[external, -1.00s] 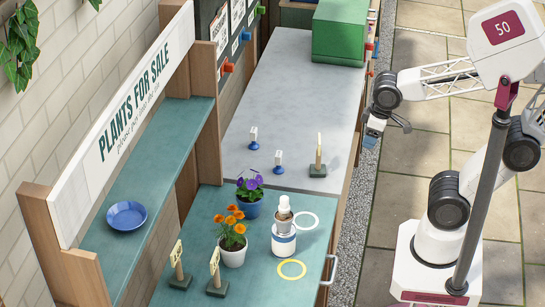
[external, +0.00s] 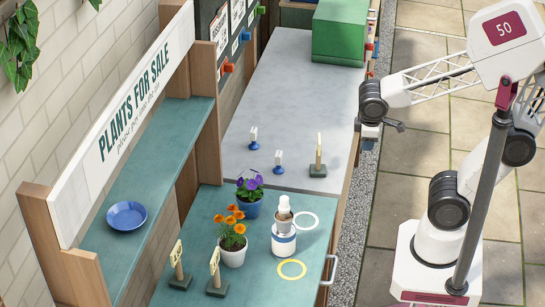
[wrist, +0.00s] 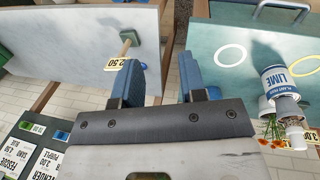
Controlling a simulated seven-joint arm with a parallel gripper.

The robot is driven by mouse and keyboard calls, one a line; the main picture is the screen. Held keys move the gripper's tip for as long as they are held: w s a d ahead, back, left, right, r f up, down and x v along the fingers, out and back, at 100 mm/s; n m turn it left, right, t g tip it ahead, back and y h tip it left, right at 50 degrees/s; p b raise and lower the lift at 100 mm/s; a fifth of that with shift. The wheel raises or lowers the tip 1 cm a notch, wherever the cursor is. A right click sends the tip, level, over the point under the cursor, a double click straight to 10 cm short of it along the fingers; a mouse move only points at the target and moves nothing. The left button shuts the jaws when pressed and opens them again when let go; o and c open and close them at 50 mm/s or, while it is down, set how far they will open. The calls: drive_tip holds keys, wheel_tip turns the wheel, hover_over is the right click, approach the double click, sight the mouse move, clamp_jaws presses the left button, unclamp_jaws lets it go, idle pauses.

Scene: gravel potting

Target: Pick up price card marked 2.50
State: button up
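The price card marked 2.50 (wrist: 115,64) stands on a short wooden post with a dark green base (wrist: 147,27) in the wrist view. It appears to be the single card (external: 319,142) on the grey bench top in the external view, near its front right edge. My gripper (wrist: 164,78) is open and empty, its two blue fingers wide apart. In the wrist view, the card is just left of the left finger, with no visible contact. In the external view, my gripper (external: 370,135) is up to the right of the card, by the bench's right edge.
Two small cards with blue bases (external: 279,161) stand on the grey bench (external: 295,75). The teal bench (external: 205,210) holds flower pots, a lime container (wrist: 277,80), two card stands and rings. A green box (external: 338,32) is at the back.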

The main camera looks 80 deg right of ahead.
drive_tip(key=w+d+f+n+t+h, duration=0.1)
drive_tip(key=w+d+f+n+h, duration=0.3)
drive_tip(key=w+f+n+h, duration=0.3)
drive_tip(key=w+d+f+n+t+h, duration=0.1)
drive_tip(key=w+d+f+n+h, duration=0.4)
drive_tip(key=w+f+n+h, duration=0.3)
drive_tip(key=w+f+n, duration=0.1)
drive_tip(key=n, duration=0.2)
drive_tip(key=shift+t, duration=0.4)
drive_tip(key=shift+d+r, duration=0.1)
drive_tip(key=shift+d, duration=0.15)
drive_tip(key=shift+w+d, duration=0.2)
drive_tip(key=shift+d, duration=0.95)
drive_tip(key=shift+d, duration=0.15)
drive_tip(key=shift+w+d, duration=0.25)
drive_tip(key=shift+d, duration=0.95)
drive_tip(key=shift+w+d, duration=0.25)
drive_tip(key=shift+d, duration=0.95)
